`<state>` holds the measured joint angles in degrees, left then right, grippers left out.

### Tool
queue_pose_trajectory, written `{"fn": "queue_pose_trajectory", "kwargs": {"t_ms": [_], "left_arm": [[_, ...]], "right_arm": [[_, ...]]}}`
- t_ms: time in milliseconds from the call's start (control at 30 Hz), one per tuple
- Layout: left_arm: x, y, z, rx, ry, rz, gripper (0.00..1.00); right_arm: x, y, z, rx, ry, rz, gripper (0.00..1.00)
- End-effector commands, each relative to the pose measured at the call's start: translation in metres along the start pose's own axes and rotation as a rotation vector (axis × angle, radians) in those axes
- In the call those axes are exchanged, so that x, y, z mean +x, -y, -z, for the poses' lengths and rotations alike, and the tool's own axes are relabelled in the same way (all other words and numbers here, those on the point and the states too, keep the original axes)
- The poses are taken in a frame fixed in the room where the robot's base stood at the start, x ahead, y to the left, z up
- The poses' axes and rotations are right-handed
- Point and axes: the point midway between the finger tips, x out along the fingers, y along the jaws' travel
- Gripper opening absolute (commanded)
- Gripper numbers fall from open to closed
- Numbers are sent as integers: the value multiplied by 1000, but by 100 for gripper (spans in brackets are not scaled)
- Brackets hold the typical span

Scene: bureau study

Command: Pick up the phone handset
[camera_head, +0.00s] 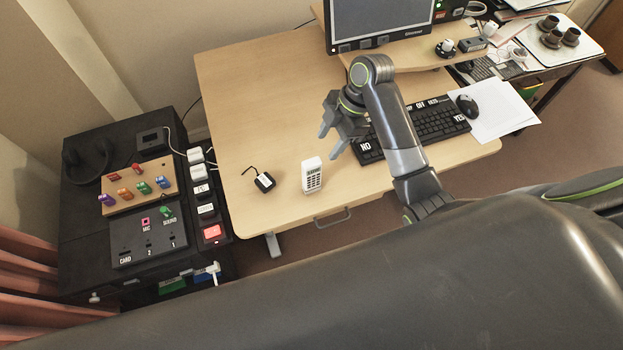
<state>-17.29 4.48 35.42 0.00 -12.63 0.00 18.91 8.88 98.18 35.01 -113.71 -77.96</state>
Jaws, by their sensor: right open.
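A white phone handset (312,176) with a dark keypad stands near the front edge of the wooden desk (245,95). My right gripper (330,141) is open and empty. In the picture it is just above and to the right of the handset, apart from it, with its fingers pointing down and left. My left gripper is not in view.
A black keyboard (436,122) and mouse (467,106) are to the right, partly behind my arm. A monitor (375,22) stands at the back. The desk's back left is clear.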

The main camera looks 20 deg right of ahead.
Motion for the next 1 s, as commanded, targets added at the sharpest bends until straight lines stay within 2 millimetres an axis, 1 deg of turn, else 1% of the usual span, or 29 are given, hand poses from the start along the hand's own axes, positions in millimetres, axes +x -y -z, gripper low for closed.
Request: {"fn": "queue_pose_trajectory", "kwargs": {"t_ms": [33,200,300,467,633,700,833,1000], "left_arm": [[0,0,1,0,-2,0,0],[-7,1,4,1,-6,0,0],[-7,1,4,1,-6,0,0],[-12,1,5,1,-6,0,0],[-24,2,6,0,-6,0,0],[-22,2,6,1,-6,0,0],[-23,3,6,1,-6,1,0],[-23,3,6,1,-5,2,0]], "right_arm": [[12,1,2,3,-4,4,49],[39,0,2,3,-2,3,49],[48,0,1,1,0,1,49],[57,1,4,3,-1,2,49],[82,5,14,2,-3,4,49],[92,4,10,3,1,2,49],[102,4,10,1,1,0,49],[104,4,10,0,2,-1,49]]}}
